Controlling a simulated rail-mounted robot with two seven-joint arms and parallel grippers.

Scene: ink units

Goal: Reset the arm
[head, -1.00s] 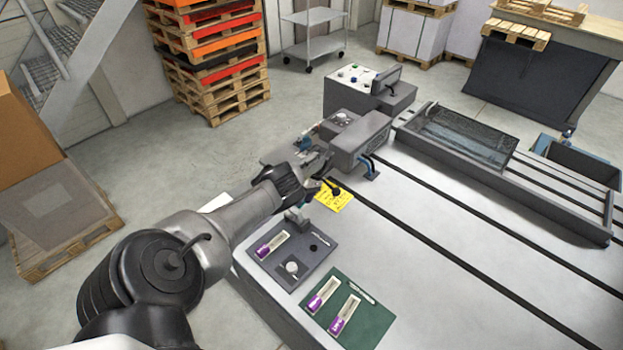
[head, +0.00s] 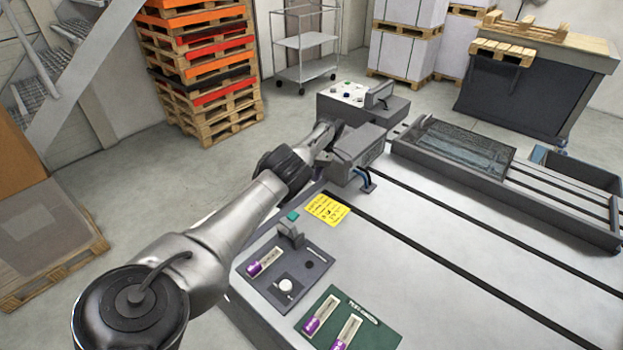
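My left arm (head: 240,225) comes in from the lower left and reaches up along the left edge of the workbench. Its far end (head: 322,136) is beside the grey box-shaped machine (head: 352,148). The fingers of my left gripper are not visible, so its opening is hidden. My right arm and gripper are out of view. A purple-and-white ink unit (head: 262,262) lies on the dark grey plate (head: 312,277). Two more purple-and-white units, one on the left (head: 320,316) and one on the right (head: 346,332), lie on the green plate (head: 372,322).
A yellow note (head: 327,209) lies on the bench (head: 430,255) near the grey machine. A control box (head: 352,98) stands behind that machine. A long grey tray (head: 560,215) lies at the right back. The middle of the slotted bench is clear. Stacked pallets (head: 205,75) stand beyond.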

